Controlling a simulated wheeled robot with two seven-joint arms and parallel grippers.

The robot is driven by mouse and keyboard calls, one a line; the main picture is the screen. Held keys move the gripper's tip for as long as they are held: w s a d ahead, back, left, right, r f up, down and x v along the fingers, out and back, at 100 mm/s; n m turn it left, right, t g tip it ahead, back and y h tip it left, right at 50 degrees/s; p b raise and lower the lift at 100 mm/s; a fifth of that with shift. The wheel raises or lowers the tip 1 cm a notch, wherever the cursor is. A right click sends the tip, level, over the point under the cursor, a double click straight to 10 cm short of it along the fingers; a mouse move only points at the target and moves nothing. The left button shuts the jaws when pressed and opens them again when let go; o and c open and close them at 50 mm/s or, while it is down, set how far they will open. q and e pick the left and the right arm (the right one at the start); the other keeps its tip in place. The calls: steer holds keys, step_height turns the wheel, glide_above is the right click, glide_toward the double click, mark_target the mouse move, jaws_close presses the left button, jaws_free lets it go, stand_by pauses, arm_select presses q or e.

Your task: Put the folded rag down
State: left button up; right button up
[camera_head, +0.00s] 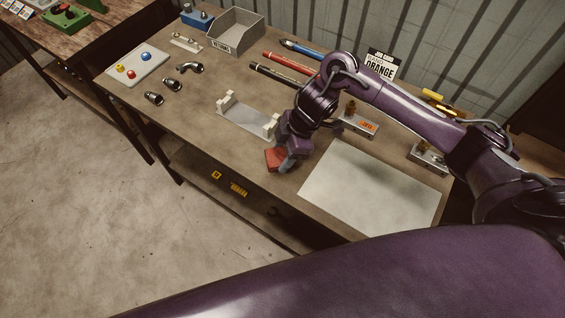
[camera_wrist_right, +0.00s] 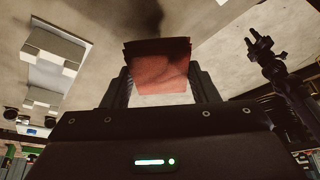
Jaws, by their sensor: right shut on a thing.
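The folded rag (camera_head: 274,159) is red and is held in my right gripper (camera_head: 286,161) near the front edge of the workbench, between the grey cradle and the pale mat. In the right wrist view the rag (camera_wrist_right: 158,70) sits between the two dark fingers, which are shut on it. A dark shadow lies on the bench by it. I cannot tell whether the rag touches the bench.
The pale mat (camera_head: 370,188) lies bare to the right. The grey cradle (camera_head: 252,118) with white posts stands to the left. Metal fittings (camera_head: 172,85) lie at left.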

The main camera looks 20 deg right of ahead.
step_height(320, 180, down, 5)
steer(key=shift+r+p, duration=0.1)
steer(key=shift+p, duration=0.2)
steer(key=shift+f, duration=0.25)
steer(key=shift+f, duration=0.2)
steer(key=o, duration=0.9)
steer(key=shift+r, duration=0.15)
